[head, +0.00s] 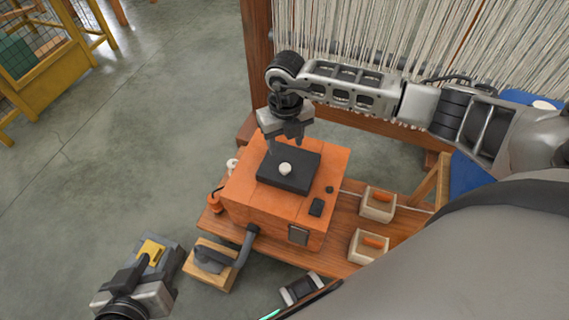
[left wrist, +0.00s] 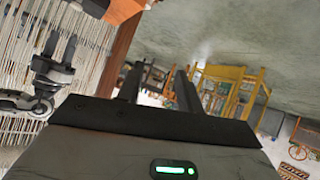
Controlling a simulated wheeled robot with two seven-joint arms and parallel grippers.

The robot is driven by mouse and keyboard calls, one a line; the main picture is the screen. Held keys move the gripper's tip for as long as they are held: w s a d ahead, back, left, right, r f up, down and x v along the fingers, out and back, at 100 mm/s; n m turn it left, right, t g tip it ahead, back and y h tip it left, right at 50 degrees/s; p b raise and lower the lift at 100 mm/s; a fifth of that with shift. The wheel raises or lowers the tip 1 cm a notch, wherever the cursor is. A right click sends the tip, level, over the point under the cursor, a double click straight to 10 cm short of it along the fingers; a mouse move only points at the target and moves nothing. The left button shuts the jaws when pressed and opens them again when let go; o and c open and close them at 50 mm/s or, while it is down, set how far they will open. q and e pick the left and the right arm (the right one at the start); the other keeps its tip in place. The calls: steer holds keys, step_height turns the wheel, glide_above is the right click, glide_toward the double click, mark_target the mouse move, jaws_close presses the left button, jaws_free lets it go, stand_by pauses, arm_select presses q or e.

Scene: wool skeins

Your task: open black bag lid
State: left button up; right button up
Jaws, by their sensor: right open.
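The black lid (head: 290,178) is a flat square with a round white knob (head: 285,169), lying on top of an orange box (head: 255,207). It looks closed. I see no soft bag. My right gripper (head: 286,146) points down just behind the knob, above the lid's back edge. It is open and appears empty. My left gripper (head: 150,262) is low at the front left, away from the box. In the left wrist view its two fingers (left wrist: 158,80) stand apart with nothing between them.
The box stands on a wooden bench (head: 345,220) with two small trays (head: 378,205) (head: 368,246) holding orange pieces at right. A wooden block (head: 212,266) with a grey bent handle is at front left. A loom with pale threads (head: 360,35) rises behind.

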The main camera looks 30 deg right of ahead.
mark_target(285, 167)
step_height(285, 167, down, 9)
steer(key=shift+f+b, duration=0.15)
steer(key=shift+b, duration=0.85)
jaws_close()
arm_select(q)
steer(key=shift+g, duration=0.4)
steer(key=f, duration=0.2)
steer(key=d+f, duration=0.1)
steer(key=f, duration=0.1)
steer(key=shift+w+f, duration=0.1)
steer(key=shift+w, duration=0.15)
